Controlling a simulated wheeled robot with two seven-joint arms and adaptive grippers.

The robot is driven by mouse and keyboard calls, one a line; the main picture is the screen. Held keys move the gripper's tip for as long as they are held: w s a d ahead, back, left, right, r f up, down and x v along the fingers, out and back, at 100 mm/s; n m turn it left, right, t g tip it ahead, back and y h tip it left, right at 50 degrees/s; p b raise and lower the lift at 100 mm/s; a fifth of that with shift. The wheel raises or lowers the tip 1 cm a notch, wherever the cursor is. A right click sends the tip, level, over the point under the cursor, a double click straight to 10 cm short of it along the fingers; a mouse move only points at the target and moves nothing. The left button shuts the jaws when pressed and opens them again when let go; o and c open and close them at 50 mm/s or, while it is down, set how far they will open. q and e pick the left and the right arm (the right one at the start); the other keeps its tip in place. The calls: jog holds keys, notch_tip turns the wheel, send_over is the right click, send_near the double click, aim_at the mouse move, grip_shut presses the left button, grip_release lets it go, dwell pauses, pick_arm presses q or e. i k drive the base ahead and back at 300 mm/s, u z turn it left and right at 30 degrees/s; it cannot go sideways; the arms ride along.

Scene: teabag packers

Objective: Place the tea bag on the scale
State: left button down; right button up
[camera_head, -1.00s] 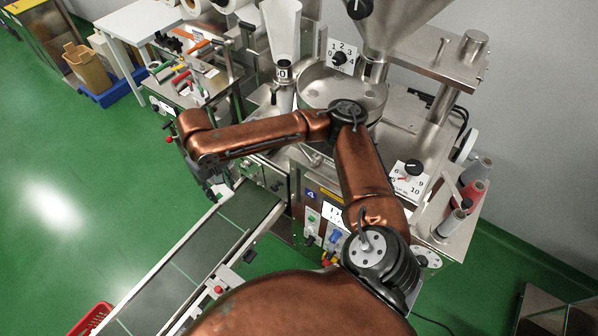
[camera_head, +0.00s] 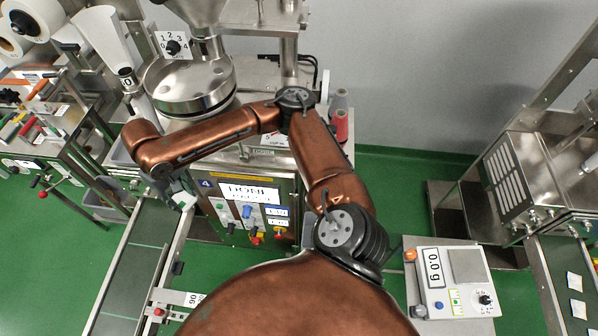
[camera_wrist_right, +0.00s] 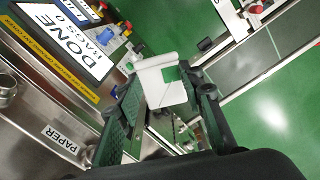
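My right gripper (camera_head: 176,190) hangs at the end of the bent copper arm, near the top of the left conveyor. A white tea bag (camera_head: 184,201) shows at its fingertips. In the right wrist view the tea bag (camera_wrist_right: 160,78), with a green patch on it, sits between the dark ribbed fingers (camera_wrist_right: 164,95), held clear of any surface. The scale (camera_head: 430,297) stands at the lower right, with a bare grey plate (camera_head: 470,266) and a display reading 0.0 g. My left gripper is not in view.
The packing machine (camera_head: 245,215) with its funnel and control panel stands behind the arm. The left conveyor (camera_head: 135,270) runs at lower left. A right conveyor (camera_head: 550,262) carries small white packets (camera_head: 575,281). Green floor is free between machine and scale.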

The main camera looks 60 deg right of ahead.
aim_at(470, 267)
jog(key=k, duration=0.85)
jog(key=z, duration=2.3)
